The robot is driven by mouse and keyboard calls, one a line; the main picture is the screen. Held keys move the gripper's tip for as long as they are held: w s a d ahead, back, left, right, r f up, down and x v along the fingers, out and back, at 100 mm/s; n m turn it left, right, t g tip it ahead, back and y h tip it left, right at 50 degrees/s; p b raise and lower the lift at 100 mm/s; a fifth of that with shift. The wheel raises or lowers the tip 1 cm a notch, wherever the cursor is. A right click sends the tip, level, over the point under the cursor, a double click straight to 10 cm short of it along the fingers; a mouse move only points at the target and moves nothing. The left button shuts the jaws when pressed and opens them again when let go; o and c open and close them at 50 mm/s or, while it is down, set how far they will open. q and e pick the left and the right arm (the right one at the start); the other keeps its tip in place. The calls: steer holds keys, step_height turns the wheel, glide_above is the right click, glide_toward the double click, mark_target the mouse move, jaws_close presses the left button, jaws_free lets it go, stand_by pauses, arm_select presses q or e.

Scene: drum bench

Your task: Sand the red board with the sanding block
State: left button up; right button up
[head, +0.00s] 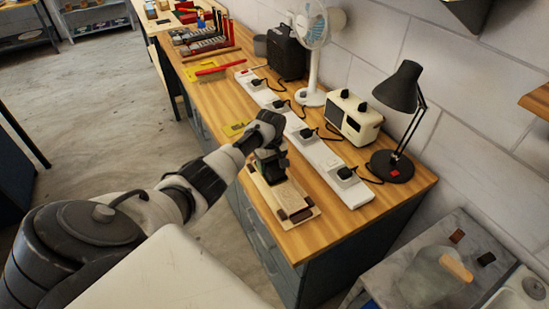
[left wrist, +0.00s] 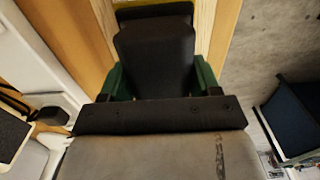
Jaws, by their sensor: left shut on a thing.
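My left gripper (head: 271,168) is over a flat board with a pale wooden border (head: 257,186) on the near edge of the bench. A dark red-brown patch (head: 299,214) shows at the board's front end. The gripper is shut on a dark block, which I take to be the sanding block. In the left wrist view the black block (left wrist: 155,55) sits between green finger parts (left wrist: 205,78). My arm hides much of the board, and I cannot tell whether the block touches it. My right gripper is not in view.
A white power strip (head: 313,152) with several black plugs runs along the bench beside the board. A cream radio (head: 352,118), a black desk lamp (head: 396,95) and a fan (head: 311,35) stand behind. Yellow sheets and a red-handled tool (head: 221,68) lie farther left.

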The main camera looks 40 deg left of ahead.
arm_select(q)
steer(key=shift+w+a+f+b, duration=0.1)
steer(key=shift+w+a+b, duration=0.2)
steer(key=shift+a, duration=0.25)
steer(key=shift+w+a+b, duration=0.15)
steer(key=shift+a+b, duration=0.2)
steer(key=shift+a, duration=0.15)
step_height(320, 180, up, 6)
steer(key=p, duration=0.7)
